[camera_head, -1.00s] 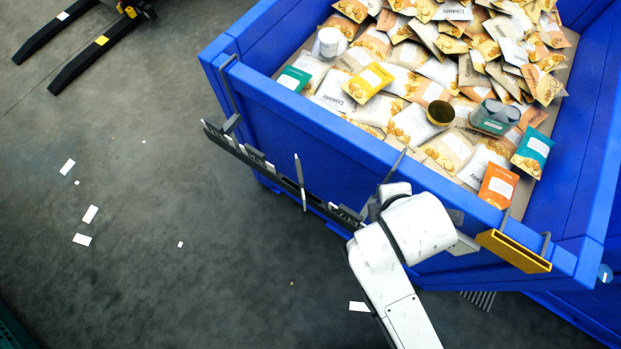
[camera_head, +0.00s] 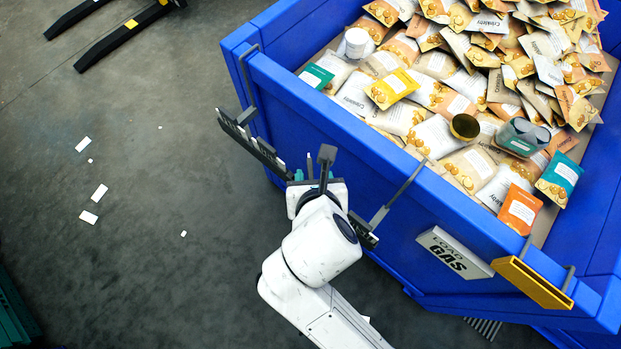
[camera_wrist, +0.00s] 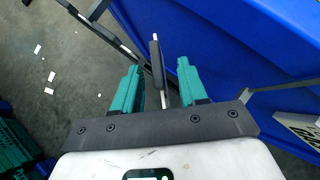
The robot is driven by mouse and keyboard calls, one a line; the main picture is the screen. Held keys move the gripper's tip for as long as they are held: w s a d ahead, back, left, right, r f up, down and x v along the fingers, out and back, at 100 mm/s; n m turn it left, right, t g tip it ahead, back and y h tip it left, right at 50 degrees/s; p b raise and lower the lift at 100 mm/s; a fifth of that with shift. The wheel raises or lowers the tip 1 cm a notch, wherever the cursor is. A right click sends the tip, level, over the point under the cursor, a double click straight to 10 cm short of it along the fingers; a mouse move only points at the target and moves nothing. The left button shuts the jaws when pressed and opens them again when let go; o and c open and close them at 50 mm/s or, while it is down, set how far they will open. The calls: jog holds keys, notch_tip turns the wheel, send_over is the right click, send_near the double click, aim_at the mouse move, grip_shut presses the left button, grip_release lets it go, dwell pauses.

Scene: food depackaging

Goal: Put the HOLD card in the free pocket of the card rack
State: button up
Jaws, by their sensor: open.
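The card rack (camera_head: 251,142) is a dark rail hung by hooks on the near side of the blue bin; its middle is hidden behind my wrist. It also runs diagonally at the upper left in the wrist view (camera_wrist: 101,32). My gripper (camera_head: 313,175) is at the rack's middle. In the wrist view its teal fingers (camera_wrist: 157,72) are open. A thin dark upright piece with a pale edge (camera_wrist: 156,62), perhaps a card seen edge-on, stands between them, with a gap on both sides. No HOLD lettering is readable, and I cannot tell which pocket is free.
The blue bin (camera_head: 385,165) holds many snack pouches, a white jar (camera_head: 357,42) and a round tin (camera_head: 464,127). Paper scraps lie on open floor at left.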

aim_at(310, 170)
jog(key=shift+s+a+f+x, duration=0.1)
jog(key=shift+x, duration=1.45)
jog(key=shift+s+a+f+x, duration=0.1)
jog(key=shift+s+x, duration=0.05)
jog(key=shift+x, duration=1.4)
grip_shut()
